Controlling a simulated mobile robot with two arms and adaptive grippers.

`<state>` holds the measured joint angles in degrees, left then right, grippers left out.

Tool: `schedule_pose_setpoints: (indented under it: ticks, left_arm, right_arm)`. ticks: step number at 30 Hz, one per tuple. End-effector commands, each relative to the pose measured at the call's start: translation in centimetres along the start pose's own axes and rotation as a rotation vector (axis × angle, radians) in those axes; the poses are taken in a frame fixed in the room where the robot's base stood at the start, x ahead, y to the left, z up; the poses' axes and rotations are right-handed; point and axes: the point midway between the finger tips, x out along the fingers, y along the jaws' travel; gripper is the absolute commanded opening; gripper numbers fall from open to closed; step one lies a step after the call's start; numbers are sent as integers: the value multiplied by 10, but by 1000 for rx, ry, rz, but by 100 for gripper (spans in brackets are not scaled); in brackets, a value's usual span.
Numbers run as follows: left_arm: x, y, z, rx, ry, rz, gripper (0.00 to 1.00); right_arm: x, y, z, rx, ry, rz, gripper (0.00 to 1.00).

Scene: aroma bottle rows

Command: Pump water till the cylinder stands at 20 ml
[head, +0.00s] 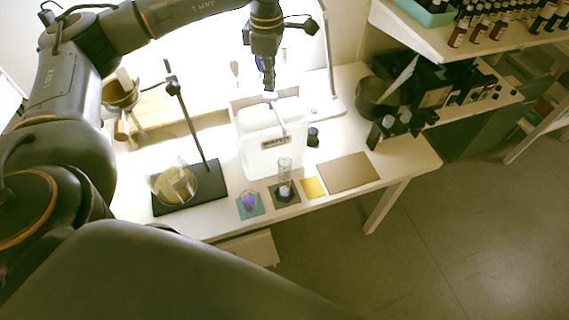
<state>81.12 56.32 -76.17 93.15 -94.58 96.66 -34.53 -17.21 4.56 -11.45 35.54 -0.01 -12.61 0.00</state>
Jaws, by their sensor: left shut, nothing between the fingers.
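A white water container (258,155) with a dark label stands in the middle of the table, its pump head (270,97) on top. A clear measuring cylinder (285,170) stands upright on a small dark mat (292,198) in front of the container. Its water level is too small to read. My left gripper (269,86) points down, shut and empty, just above the pump head. I cannot tell whether it touches the pump. My right gripper is out of view.
A stand with a dark base (207,197) and a round glass dish (175,186) is at the left. A purple item (249,202) sits on a teal mat. A yellow pad (313,187) and a brown board (347,172) lie right of the cylinder. Black equipment (435,95) fills the right end.

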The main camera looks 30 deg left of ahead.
Motion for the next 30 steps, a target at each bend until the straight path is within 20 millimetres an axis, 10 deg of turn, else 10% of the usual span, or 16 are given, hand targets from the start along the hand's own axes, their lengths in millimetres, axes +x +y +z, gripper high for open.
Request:
schedule_pose_setpoints:
  ticks: [30]
  left_arm:
    - [19,0,0,0,0,0,0]
  right_arm:
    - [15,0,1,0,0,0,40]
